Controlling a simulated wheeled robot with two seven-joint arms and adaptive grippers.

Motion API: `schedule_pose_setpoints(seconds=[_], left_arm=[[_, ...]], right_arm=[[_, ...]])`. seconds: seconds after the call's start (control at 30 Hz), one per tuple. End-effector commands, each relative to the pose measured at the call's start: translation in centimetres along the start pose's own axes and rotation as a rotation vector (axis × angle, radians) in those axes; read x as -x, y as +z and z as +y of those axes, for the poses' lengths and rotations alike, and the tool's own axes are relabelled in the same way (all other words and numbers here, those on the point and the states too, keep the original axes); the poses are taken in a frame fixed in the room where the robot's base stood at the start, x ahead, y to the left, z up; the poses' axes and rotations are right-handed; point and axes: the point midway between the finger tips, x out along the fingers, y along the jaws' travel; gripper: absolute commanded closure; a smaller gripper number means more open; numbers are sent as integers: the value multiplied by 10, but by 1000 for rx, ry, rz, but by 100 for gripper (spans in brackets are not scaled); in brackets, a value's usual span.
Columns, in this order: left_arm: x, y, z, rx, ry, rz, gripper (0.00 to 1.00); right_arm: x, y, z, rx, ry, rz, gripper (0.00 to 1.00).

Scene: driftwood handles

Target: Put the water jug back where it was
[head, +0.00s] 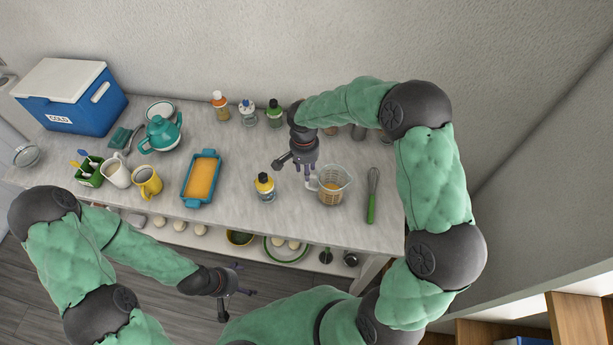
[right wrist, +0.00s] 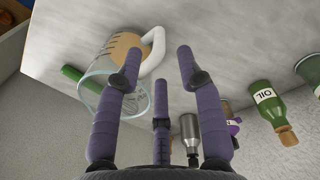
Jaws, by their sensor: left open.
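A clear measuring jug (head: 333,186) with a pale handle and amber contents stands on the counter, right of centre in the head view. In the right wrist view the jug (right wrist: 120,62) is at upper left. My right gripper (head: 305,168) is at the jug's handle side; its spread fingers (right wrist: 165,65) look open, with the white handle (right wrist: 154,48) near the fingertips. I cannot tell whether they touch it. My left gripper (head: 245,281) is open and empty in front of the counter, away from the jug.
Several bottles, including a green oil bottle (right wrist: 268,106), line the back. A teal baking dish (head: 202,178), teapot (head: 162,134), mugs and blue cooler (head: 72,103) fill the left.

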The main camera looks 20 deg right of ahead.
Motion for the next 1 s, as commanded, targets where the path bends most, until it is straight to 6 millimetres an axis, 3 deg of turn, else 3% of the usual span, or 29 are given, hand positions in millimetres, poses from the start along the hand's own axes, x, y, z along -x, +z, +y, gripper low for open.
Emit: schedule_pose_setpoints(seconds=[0.1,0.33,1.0], left_arm=[[0,0,0,0,0,0,13],[0,0,0,0,0,0,13],[0,0,0,0,0,0,13]], right_arm=[[23,-1,0,-2,-3,2,62],[48,0,0,-1,-1,0,62],[53,0,0,-1,1,-1,62]])
